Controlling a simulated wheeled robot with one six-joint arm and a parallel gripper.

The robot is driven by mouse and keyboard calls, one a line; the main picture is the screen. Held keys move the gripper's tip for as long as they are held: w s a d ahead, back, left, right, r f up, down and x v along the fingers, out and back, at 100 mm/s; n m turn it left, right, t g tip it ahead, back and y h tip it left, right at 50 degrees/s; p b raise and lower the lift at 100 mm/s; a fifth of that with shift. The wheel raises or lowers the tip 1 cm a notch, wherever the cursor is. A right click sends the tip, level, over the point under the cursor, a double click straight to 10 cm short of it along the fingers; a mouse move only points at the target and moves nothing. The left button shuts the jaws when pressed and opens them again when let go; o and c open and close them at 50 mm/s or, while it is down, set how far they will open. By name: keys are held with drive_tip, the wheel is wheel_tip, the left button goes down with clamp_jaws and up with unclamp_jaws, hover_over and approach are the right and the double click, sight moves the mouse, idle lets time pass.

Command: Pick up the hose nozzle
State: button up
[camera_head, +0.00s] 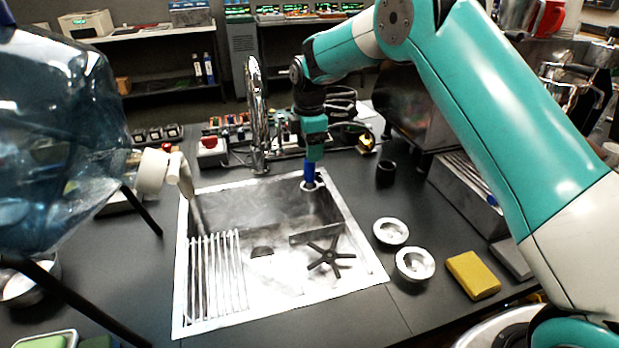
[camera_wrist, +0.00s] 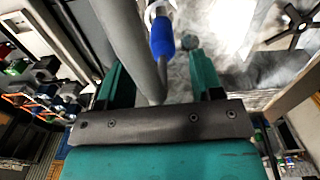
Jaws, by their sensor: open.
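The hose nozzle (camera_head: 309,172) has a blue grip and stands roughly upright at the back right rim of the sink. It also shows in the wrist view (camera_wrist: 161,35), with a silver part at one end. My gripper (camera_head: 314,153) points down right above the nozzle in the head view. In the wrist view my gripper (camera_wrist: 156,62) has its two teal fingers apart. The blue grip appears between or just beyond the fingertips; I cannot tell the exact depth. Nothing is clamped.
A tall chrome faucet (camera_head: 258,115) stands close left of my gripper. The sink (camera_head: 362,262) holds a rack (camera_head: 218,270) and a black star-shaped part (camera_head: 330,258). Two metal cups (camera_head: 415,264), a yellow sponge (camera_head: 472,275) and a black cup (camera_head: 386,173) stand at right. A water bottle (camera_head: 55,130) fills the left.

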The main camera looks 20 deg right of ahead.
drive_tip(key=shift+s+f+p, duration=0.15)
drive_tip(key=shift+f+p, duration=0.95)
drive_tip(key=shift+f, duration=1.65)
clamp_jaws()
drive_tip(key=shift+r, duration=0.1)
wheel_tip(320, 180, up, 19)
drive_tip(key=b, duration=0.3)
wheel_tip(320, 180, up, 7)
drive_tip(key=p, duration=0.7)
hover_over(310, 165)
drive_tip(key=w, duration=0.1)
drive_tip(key=shift+w+d, duration=0.2)
drive_tip(key=shift+f, duration=0.2)
